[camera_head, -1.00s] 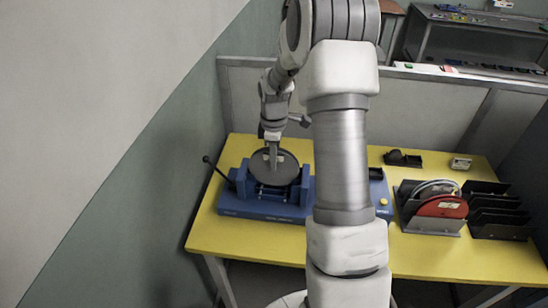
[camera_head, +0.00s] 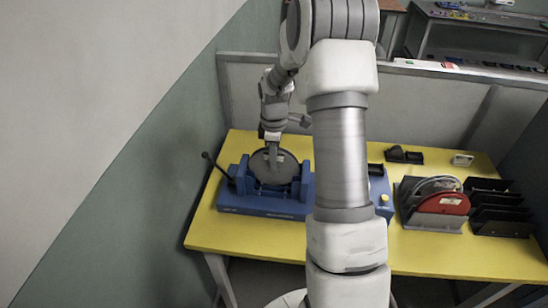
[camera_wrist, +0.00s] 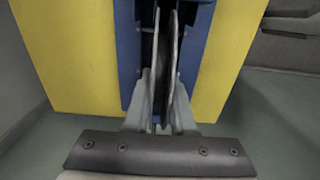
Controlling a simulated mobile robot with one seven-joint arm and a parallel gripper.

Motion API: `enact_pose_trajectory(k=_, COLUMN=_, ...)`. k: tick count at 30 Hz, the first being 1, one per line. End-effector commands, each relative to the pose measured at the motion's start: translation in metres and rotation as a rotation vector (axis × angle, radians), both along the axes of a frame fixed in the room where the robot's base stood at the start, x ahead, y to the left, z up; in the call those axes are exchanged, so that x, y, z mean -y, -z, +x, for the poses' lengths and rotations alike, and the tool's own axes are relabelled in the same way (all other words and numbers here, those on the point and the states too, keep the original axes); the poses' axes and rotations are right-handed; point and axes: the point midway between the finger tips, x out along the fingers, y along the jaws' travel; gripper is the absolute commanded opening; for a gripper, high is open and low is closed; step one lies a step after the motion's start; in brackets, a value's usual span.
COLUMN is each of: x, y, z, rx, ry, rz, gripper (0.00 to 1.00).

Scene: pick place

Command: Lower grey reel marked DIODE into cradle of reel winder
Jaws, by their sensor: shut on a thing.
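The grey reel (camera_head: 262,168) stands upright between the blue side posts of the reel winder (camera_head: 262,206) at the left of the yellow table. My gripper (camera_head: 272,156) is shut on the upper rim of the reel and points down. In the wrist view the reel (camera_wrist: 166,70) shows edge-on as two flanges between my gripper's fingers (camera_wrist: 161,105). The winder's blue frame (camera_wrist: 130,45) lies below on both sides of the reel. The reel's lower part is hidden by the winder, so I cannot tell whether it touches the cradle. The label is too small to read.
A crank handle (camera_head: 218,167) sticks out at the winder's left. A black rack (camera_head: 403,205) holds a red reel (camera_head: 443,203) and pale ones; an empty black rack (camera_head: 498,207) stands right of it. Small black parts (camera_head: 403,155) lie behind. The table's front right is clear.

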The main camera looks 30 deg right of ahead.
Motion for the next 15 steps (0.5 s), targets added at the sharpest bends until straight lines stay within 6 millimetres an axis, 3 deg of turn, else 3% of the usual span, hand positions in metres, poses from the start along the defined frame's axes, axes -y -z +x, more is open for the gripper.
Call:
enact_pose_trajectory(k=11, x=0.0, y=0.0047, z=0.0, rx=0.0, ry=0.0, rz=0.0, gripper=0.0)
enact_pose_trajectory(k=12, x=0.0, y=0.0047, z=0.0, rx=0.0, ry=0.0, rz=0.0, gripper=0.25)
enact_pose_trajectory(k=15, x=0.0, y=0.0047, z=0.0, rx=0.0, ry=0.0, rz=0.0, gripper=0.43)
